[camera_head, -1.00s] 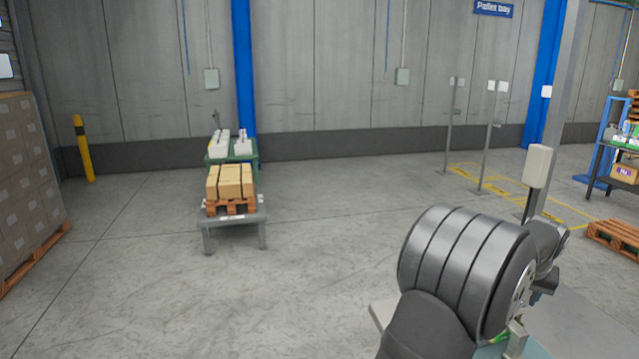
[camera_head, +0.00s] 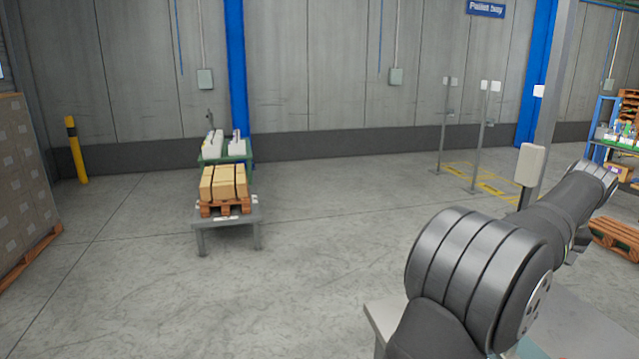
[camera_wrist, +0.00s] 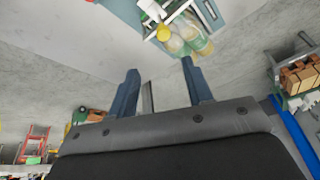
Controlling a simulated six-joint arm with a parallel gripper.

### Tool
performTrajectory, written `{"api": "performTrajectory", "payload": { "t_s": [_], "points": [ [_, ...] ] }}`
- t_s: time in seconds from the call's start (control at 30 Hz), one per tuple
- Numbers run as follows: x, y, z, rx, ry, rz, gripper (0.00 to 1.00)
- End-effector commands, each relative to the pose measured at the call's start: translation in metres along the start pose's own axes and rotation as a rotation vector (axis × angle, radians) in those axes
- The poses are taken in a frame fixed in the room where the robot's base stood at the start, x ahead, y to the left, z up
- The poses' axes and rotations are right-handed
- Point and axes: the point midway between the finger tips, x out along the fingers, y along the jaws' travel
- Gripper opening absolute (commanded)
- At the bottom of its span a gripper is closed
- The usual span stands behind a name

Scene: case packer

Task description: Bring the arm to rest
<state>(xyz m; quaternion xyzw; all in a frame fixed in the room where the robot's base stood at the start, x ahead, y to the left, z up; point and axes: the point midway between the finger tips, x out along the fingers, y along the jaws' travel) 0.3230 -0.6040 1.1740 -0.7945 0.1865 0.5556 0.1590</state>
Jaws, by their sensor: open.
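My gripper (camera_wrist: 158,88) shows in the wrist view with its two dark blue fingers spread apart. Nothing is between them. In the wrist view, beyond the fingertips, there is a container with pale bottles (camera_wrist: 188,38) and a yellow-capped item, apart from the fingers. In the head view my arm is at the lower right, stretched toward the right edge. The gripper itself cannot be made out there.
A grey table (camera_head: 385,315) stands under my arm. A low stand (camera_head: 228,222) with boxes (camera_head: 224,182) on a small pallet is left of centre. A yellow post (camera_head: 77,150) and stacked cartons (camera_head: 22,180) are at left. A shelf (camera_head: 612,150) is at right. The middle floor is clear.

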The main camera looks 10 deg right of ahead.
Motion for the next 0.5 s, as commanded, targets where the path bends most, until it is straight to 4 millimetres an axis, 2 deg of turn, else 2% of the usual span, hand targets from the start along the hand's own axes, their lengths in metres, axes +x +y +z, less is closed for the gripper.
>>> {"api": "performTrajectory", "payload": {
  "t_s": [0.5],
  "points": [
    [-0.007, 0.036, -0.003, -0.336, 0.007, -0.183, 0.46]
  ]
}}
